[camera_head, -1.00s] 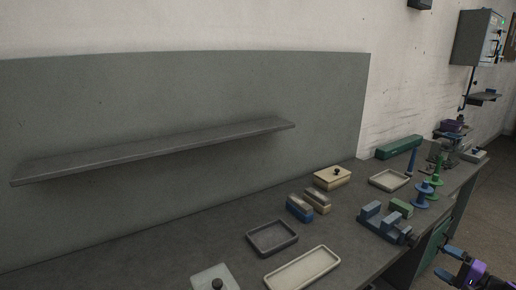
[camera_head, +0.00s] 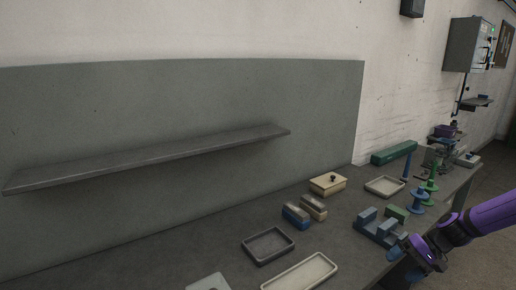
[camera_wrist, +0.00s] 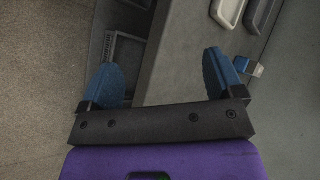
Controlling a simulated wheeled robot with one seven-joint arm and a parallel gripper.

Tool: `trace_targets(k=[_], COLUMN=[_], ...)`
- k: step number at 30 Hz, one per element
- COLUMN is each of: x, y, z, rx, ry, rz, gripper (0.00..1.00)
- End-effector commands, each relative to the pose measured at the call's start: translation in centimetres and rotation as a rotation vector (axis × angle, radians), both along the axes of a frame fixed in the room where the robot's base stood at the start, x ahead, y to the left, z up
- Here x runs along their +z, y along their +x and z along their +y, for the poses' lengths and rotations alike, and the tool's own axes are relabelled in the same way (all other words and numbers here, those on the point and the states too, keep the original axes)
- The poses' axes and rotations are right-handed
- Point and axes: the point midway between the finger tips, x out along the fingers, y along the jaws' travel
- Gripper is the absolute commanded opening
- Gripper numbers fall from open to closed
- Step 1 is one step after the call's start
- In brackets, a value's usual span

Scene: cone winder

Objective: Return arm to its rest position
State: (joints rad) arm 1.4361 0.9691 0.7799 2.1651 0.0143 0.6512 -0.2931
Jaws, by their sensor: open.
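My gripper (camera_head: 408,250) is at the lower right of the head view, near the front edge of the workbench (camera_head: 345,255), with my purple arm reaching in from the right edge. In the wrist view my gripper (camera_wrist: 165,78) shows two blue fingertips wide apart with nothing between them. Beyond them lie the bench edge and the floor (camera_wrist: 45,70). In the head view the gripper is close to a blue-grey cradle block (camera_head: 378,231); I cannot tell whether they touch.
Trays, a dark one (camera_head: 268,246) and a cream one (camera_head: 300,273), lie on the bench. A lidded box (camera_head: 327,185), blue spool (camera_head: 419,200), green spool (camera_head: 431,187) and green long case (camera_head: 394,153) stand farther back. A shelf (camera_head: 150,160) is on the back panel.

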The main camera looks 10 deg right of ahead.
Motion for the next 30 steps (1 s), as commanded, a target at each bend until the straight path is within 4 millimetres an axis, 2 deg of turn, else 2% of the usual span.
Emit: trace_targets(k=[14,23,30], x=[8.7,15.6,21.3], y=[0.1,-0.2,-1.2], z=[4.2,7.6,11.0], rx=[0.219,0.289,0.316], ry=[-0.349,-0.56,-0.706], rz=[0.135,0.133,0.081], gripper=[0.87,0.87,0.87])
